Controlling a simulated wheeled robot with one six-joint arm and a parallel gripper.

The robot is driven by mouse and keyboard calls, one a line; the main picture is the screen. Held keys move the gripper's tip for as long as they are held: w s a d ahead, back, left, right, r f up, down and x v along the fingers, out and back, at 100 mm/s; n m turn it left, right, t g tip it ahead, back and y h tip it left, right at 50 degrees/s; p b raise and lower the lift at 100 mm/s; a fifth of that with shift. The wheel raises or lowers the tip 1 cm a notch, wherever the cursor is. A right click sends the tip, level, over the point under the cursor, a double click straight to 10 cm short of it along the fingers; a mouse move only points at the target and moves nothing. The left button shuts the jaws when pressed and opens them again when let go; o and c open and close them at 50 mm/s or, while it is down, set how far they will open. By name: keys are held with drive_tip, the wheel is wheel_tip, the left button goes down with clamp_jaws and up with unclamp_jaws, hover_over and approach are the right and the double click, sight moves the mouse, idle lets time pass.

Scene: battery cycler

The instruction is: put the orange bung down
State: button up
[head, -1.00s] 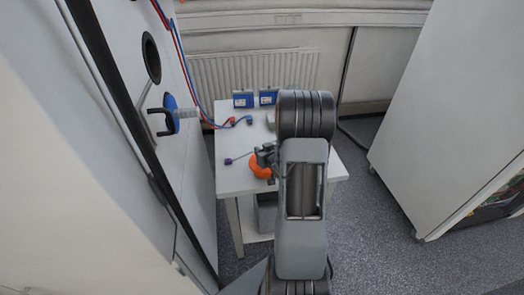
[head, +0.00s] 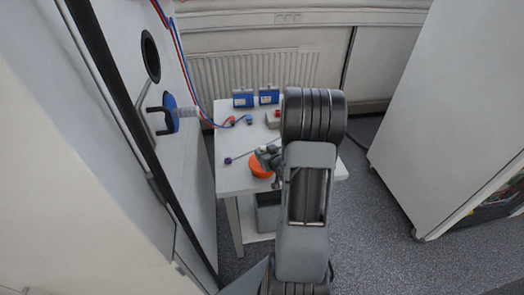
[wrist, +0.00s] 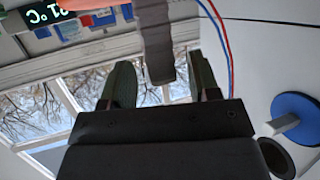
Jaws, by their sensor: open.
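The orange bung (head: 260,168) is at the front part of the white table in the head view, partly covered by my gripper (head: 269,155). In the wrist view a strip of the orange bung (wrist: 90,4) shows at the top edge. A grey bar, apparently its handle, hangs down from it between my fingers. My gripper (wrist: 158,80) is open, with one finger on each side of the bar and a visible gap on both sides. The underside of the bung is hidden, so its contact with the table top cannot be seen.
The white table (head: 232,182) has two blue boxes (head: 243,98) at the back, cable plugs (head: 249,119) and a purple-ended rod (head: 228,161). A blue bung (head: 171,113) sits on the white wall at left, below an open dark port (head: 151,57). A grey bin stands under the table.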

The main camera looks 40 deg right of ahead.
drive_tip(key=p+v, duration=0.6)
drive_tip(key=v, duration=0.2)
drive_tip(key=shift+s+r, duration=0.2)
drive_tip(key=w+a+r+n+g+h, duration=0.1)
drive_tip(key=w+a+r+g, duration=0.2)
drive_tip(key=a+r+g, duration=0.5)
drive_tip(key=s+a+r+g+y, duration=0.1)
drive_tip(key=s+a+r+y, duration=0.2)
drive_tip(key=s+a+r, duration=0.8)
drive_tip(key=a, duration=0.2)
drive_tip(key=shift+s+a+n, duration=0.35)
drive_tip(key=shift+a+n, duration=0.05)
